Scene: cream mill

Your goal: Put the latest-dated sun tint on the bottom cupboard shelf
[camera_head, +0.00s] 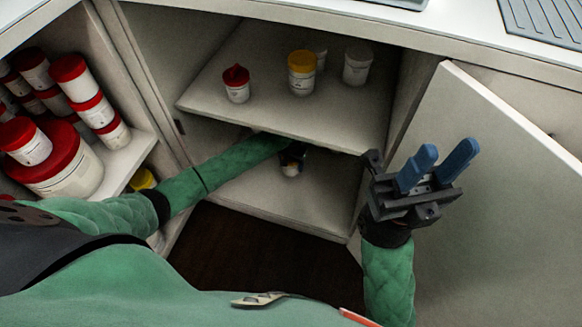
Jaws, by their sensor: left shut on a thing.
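A small white container (291,169) is on or just above the bottom cupboard shelf (315,207), below the upper shelf. My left gripper (292,155) reaches in there and is shut on it; the jaws are dark and partly hidden by the upper shelf's edge. I cannot read any date, nor tell whether the container touches the shelf. My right gripper (438,166) is raised in front of the open door, with its two blue fingers apart and nothing between them.
The upper shelf (330,128) holds a red-capped jar (237,84), a yellow-lidded jar (302,72) and pale jars (357,65). The open cupboard door (500,190) stands at the right. Red-lidded tubs (70,160) fill the left shelves. The bottom shelf is mostly clear.

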